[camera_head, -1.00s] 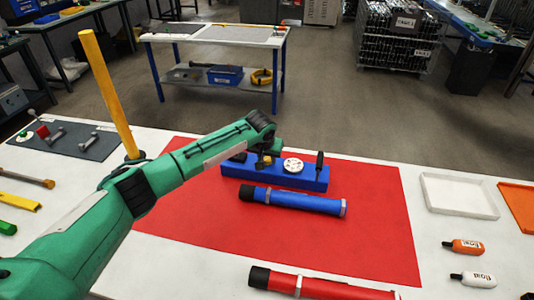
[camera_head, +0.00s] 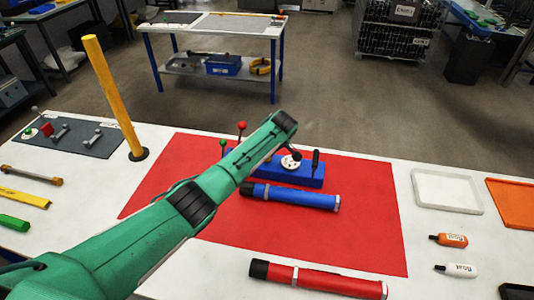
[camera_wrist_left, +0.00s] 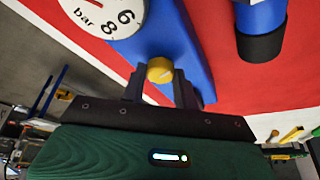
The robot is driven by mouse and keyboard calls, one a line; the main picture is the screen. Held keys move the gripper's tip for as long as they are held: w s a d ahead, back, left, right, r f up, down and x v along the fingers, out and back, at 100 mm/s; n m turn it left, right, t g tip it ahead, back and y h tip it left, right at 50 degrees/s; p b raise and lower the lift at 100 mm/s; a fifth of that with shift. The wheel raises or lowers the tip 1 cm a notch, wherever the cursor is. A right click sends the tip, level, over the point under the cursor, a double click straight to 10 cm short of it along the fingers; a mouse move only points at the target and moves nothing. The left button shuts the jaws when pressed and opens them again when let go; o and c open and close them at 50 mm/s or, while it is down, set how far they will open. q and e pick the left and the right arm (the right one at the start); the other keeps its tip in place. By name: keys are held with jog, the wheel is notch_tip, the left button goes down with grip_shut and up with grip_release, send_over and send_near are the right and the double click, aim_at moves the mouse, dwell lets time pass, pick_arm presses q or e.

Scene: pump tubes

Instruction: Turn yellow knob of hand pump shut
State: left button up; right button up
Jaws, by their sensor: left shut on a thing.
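The hand pump has a blue base (camera_head: 303,178) standing on the red mat, with a white round gauge (camera_head: 290,163) and a black upright handle (camera_head: 315,161). A red-topped lever (camera_head: 242,126) and a green-topped one (camera_head: 223,143) show behind my arm. The yellow knob (camera_wrist_left: 159,70) shows in the left wrist view, near the gauge. My left gripper (camera_wrist_left: 160,78) is shut on the yellow knob, with a dark finger on each side of it. In the head view my left arm hides the knob and most of the gripper. My right gripper is in no view.
A blue tube (camera_head: 295,197) lies just in front of the pump. A red tube (camera_head: 320,280) lies near the front of the red mat (camera_head: 360,235). A yellow post (camera_head: 113,95) stands at left. A white tray (camera_head: 446,190) and two small bottles lie at right.

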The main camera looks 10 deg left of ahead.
pick_arm(q)
jog(key=n+b, duration=0.1)
jog(key=n+g, duration=0.1)
jog(key=n, duration=0.1)
jog(key=shift+w+d+f+y+b, duration=0.1)
jog(key=shift+w+d+y+b, duration=0.05)
jog(key=shift+y+b, duration=0.2)
jog(key=shift+n+g+b, duration=0.4)
jog(key=shift+n+b, duration=0.4)
jog(key=shift+n, duration=0.4)
jog(key=shift+w+y, duration=0.1)
jog(key=shift+y, duration=0.15)
jog(key=o, duration=1)
jog(key=shift+r, duration=0.2)
jog(key=b+v, duration=0.2)
jog(key=v, duration=1.1)
jog(key=shift+r, duration=0.4)
